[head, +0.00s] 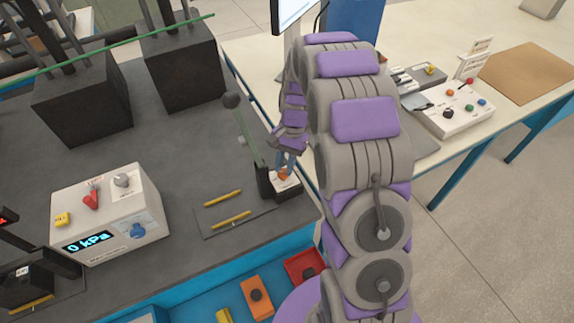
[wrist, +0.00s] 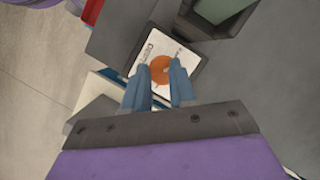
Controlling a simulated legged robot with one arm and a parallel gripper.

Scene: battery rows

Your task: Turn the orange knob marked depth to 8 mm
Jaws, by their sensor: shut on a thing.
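The orange depth knob (wrist: 160,69) sits on a white label plate (wrist: 148,51) with dark print, on a dark block with a lever. In the wrist view my gripper (wrist: 160,82) has its two blue fingers on either side of the knob, shut on it. In the head view the knob (head: 284,174) is a small orange spot under my gripper (head: 284,168), at the front right edge of the dark bench. The print is partly hidden and too blurred to read a setting.
A lever with a black ball (head: 232,101) rises left of my gripper. Two yellow sticks (head: 228,208) lie on a dark mat. A white box with a 0 kPa display (head: 110,215) stands at left. A pale table (head: 440,35) with a button box (head: 455,108) is at right.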

